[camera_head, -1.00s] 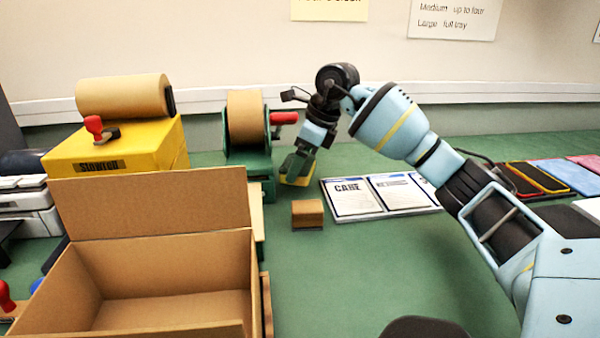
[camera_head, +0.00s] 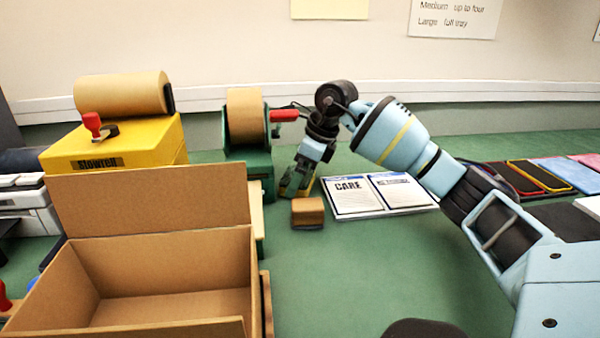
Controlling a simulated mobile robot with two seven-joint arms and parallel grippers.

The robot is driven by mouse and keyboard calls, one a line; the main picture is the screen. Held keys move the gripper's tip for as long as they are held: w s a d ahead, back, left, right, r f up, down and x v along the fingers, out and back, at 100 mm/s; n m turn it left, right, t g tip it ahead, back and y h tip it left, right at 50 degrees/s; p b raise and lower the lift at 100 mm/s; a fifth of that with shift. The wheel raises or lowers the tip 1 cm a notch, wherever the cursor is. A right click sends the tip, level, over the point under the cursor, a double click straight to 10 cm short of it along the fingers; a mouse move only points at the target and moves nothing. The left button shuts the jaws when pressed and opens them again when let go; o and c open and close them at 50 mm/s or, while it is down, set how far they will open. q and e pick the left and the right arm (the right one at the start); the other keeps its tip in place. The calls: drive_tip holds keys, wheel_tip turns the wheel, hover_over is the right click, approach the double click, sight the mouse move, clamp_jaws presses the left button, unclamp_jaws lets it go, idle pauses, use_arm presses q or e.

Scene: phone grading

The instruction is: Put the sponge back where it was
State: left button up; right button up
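My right gripper (camera_head: 298,180) reaches in from the right and points down at the green table, between the tape dispenser and the open booklet. It appears shut on the sponge (camera_head: 304,186), a small yellow and green piece mostly hidden by the fingers. The sponge is at or just above the table top; I cannot tell whether it touches. A small brown block (camera_head: 308,212) sits on the table just in front of the gripper. My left gripper is not in view.
An open cardboard box (camera_head: 150,205) fills the front left. A green tape dispenser (camera_head: 262,165) stands left of the gripper, the booklet (camera_head: 378,194) lies right of it. A yellow box (camera_head: 120,145) with a brown roll is behind.

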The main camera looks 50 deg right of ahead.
drive_tip(key=shift+r, duration=0.3)
use_arm(q)
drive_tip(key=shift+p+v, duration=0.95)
drive_tip(key=shift+p, duration=0.2)
use_arm(e)
drive_tip(key=v, duration=1.1)
drive_tip(key=shift+r, duration=0.3)
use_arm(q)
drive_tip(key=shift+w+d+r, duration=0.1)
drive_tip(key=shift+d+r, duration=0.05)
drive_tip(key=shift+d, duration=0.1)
use_arm(e)
drive_tip(key=shift+s+d, duration=0.1)
drive_tip(key=shift+s, duration=0.05)
